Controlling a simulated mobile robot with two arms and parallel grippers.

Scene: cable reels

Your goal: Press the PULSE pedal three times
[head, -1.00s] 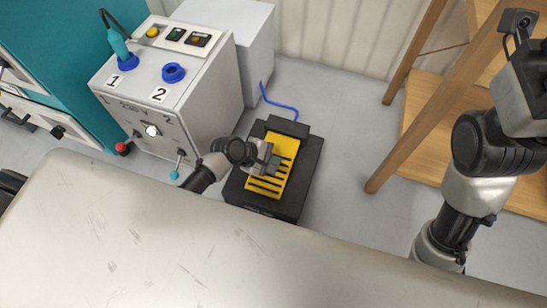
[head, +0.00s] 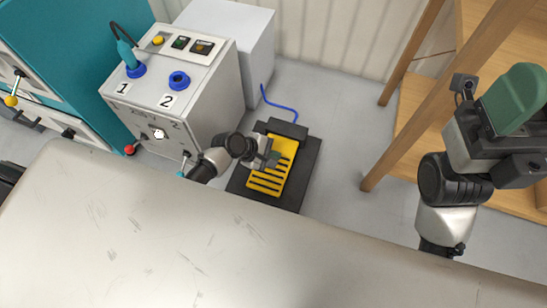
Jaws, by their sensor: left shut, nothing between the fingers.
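A yellow pedal (head: 270,181) with black slots sits in a black housing on the floor, beyond the bench edge. A blue cable runs from it towards the grey box behind. I cannot read any PULSE label on it. My left gripper (head: 272,159) is shut and empty, over the upper part of the yellow plate. I cannot tell whether it touches the plate. My right arm stands at the right, with a green part (head: 516,99) at its upper end; its fingertips cannot be made out.
A grey cabinet (head: 182,108) with sockets marked 1 and 2, a knob and small levers stands left of the pedal. A wooden shelf (head: 415,115) stands at the right. The pale bench top (head: 150,235) fills the front.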

